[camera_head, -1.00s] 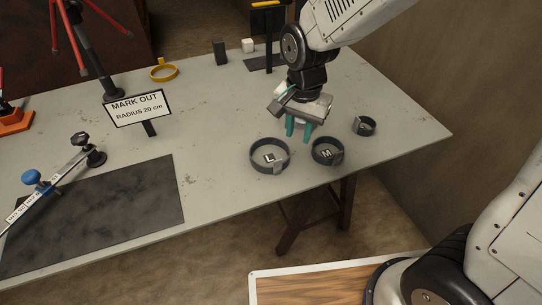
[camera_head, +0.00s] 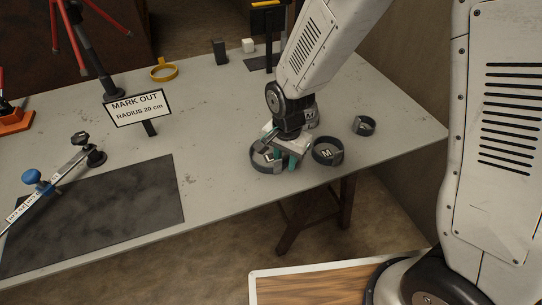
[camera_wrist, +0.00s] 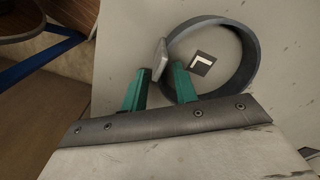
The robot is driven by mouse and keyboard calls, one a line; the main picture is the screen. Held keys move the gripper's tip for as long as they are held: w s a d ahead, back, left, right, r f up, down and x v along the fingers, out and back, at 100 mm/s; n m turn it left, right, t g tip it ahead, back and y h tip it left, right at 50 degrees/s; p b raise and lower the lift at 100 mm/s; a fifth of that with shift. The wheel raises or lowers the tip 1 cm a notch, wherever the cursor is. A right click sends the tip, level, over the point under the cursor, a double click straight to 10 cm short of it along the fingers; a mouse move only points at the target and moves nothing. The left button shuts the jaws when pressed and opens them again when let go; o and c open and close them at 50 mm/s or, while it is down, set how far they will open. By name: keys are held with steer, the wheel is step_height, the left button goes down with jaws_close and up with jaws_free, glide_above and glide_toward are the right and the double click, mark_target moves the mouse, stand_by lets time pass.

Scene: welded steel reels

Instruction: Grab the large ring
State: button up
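The large ring (camera_head: 255,161) is a dark grey steel hoop lying on the table, with an L label on the table surface inside it. In the wrist view the ring (camera_wrist: 251,55) fills the upper right, with a flat grey tab (camera_wrist: 159,58) on its left side. My gripper (camera_head: 285,160) is low over the right part of the ring. Its two teal fingers (camera_wrist: 160,70) are apart, one to each side of the tab, with nothing visibly clamped. In the head view my gripper hides part of the ring.
A medium ring marked M (camera_head: 327,152) stands close to the right of the gripper, and a small ring (camera_head: 364,126) lies farther right. A sign (camera_head: 138,108), a yellow ring (camera_head: 163,70) and a dark mat (camera_head: 120,215) are to the left. The table's front edge is near.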

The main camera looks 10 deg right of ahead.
jaws_close()
steer(key=shift+r, duration=0.1)
